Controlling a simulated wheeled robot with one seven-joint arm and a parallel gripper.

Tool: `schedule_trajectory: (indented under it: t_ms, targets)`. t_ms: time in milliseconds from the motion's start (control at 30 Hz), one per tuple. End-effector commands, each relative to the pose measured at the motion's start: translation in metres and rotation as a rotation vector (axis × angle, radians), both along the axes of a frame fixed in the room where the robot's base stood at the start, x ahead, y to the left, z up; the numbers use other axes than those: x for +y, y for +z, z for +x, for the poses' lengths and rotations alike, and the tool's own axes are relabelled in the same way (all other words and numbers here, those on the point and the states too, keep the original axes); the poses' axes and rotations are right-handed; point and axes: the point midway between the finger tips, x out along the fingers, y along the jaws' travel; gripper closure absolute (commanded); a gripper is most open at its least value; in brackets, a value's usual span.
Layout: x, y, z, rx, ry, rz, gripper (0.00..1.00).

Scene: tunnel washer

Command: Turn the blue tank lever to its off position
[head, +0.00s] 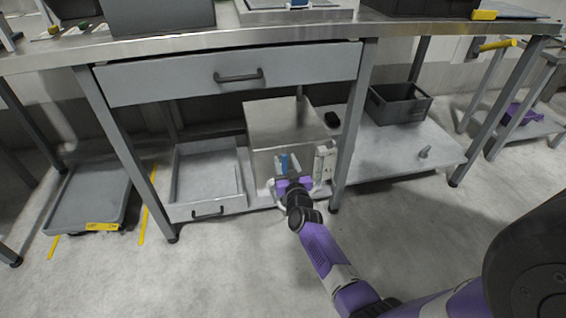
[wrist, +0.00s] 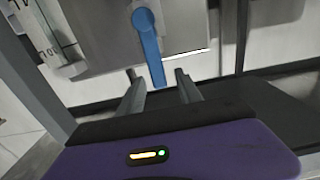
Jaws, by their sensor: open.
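The blue tank lever (wrist: 149,45) is on the front of the grey metal tank (wrist: 195,25). In the wrist view it hangs nearly straight down from a round hub, tilted slightly. In the head view the lever (head: 285,163) shows as a small blue piece on the front of the tank (head: 285,125), under the table. My gripper (wrist: 157,78) is open, with its fingertips on either side of the lever's lower end. I cannot tell whether a finger touches it. In the head view my gripper (head: 285,170) is at the tank front and partly covers it.
A white labelled part (head: 325,163) is at the tank's right side. A table leg (head: 352,125) stands close on the right. An open lower drawer (head: 205,185) is at the left. A closed drawer (head: 235,75) is above. A dark crate (head: 400,103) sits on the shelf at right.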

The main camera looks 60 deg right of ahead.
Motion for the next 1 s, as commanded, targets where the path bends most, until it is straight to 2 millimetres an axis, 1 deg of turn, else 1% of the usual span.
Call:
schedule_trajectory:
  t_ms: [33,200,500,567,700,733,1000]
  targets:
    - [-0.006,-0.003,0.004,-0.001,-0.001,0.001,0.58]
    - [-0.014,-0.001,0.013,0.0,0.001,0.0,0.58]
    - [-0.016,0.0,0.014,0.001,0.001,0.001,0.58]
    - [-0.016,0.0,0.014,0.001,0.001,0.001,0.7]
    - [-0.016,0.0,0.014,0.001,0.001,0.001,0.97]
    - [-0.016,0.0,0.014,0.001,0.001,0.001,1.0]
    - [-0.016,0.0,0.014,0.001,0.001,0.001,1.0]
